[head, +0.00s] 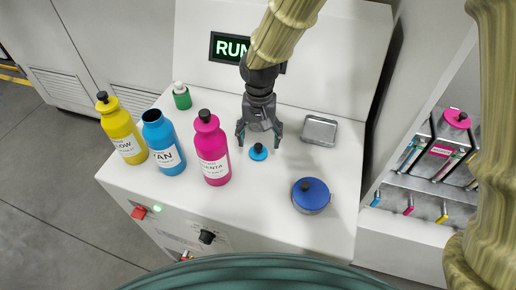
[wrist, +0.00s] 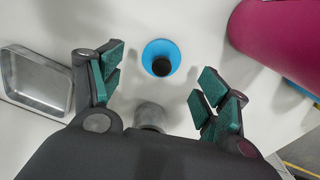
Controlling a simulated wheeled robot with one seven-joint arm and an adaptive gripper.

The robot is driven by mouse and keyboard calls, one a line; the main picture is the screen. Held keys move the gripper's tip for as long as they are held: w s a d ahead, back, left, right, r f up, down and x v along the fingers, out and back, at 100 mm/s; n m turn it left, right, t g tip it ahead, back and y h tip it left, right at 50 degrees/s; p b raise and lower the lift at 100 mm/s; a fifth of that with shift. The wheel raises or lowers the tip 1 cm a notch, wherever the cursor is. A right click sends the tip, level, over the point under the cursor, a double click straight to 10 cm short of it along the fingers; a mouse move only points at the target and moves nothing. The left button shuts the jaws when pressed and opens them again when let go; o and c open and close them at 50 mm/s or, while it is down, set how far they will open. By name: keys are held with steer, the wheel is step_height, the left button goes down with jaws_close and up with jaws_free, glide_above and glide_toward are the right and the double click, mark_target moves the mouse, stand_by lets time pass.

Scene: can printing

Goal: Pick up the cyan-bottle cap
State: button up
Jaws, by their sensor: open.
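The cyan-bottle cap (head: 258,152), a blue disc with a black knob, lies on the white machine top to the right of the magenta bottle. It also shows in the wrist view (wrist: 161,58), just beyond the fingertips and centred between them. My gripper (head: 259,142) is open and empty, pointing down above the cap, its two fingers apart on either side. The fingers also show in the wrist view (wrist: 158,90) with green pads. The cyan bottle (head: 163,143) stands upright without a cap, its dark mouth open, between the yellow and magenta bottles.
The magenta bottle (head: 211,150) stands close left of my gripper, and the yellow bottle (head: 122,130) is at the far left. A small green bottle (head: 181,96) stands behind. A metal tray (head: 319,130) and a blue-lidded pot (head: 311,195) are at the right.

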mark_target(259, 146)
steer(key=shift+s+f+p, duration=0.25)
steer(key=shift+s+p, duration=0.1)
steer(key=shift+p, duration=0.05)
steer(key=f, duration=0.1)
steer(key=w+f+p, duration=0.1)
steer(key=f, duration=0.1)
steer(key=shift+w+a, duration=0.1)
steer(key=shift+s+f, duration=0.25)
steer(key=shift+f, duration=0.3)
steer(key=shift+w+f, duration=0.1)
steer(key=shift+f, duration=0.05)
steer(key=shift+c, duration=0.2)
steer(key=c, duration=0.8)
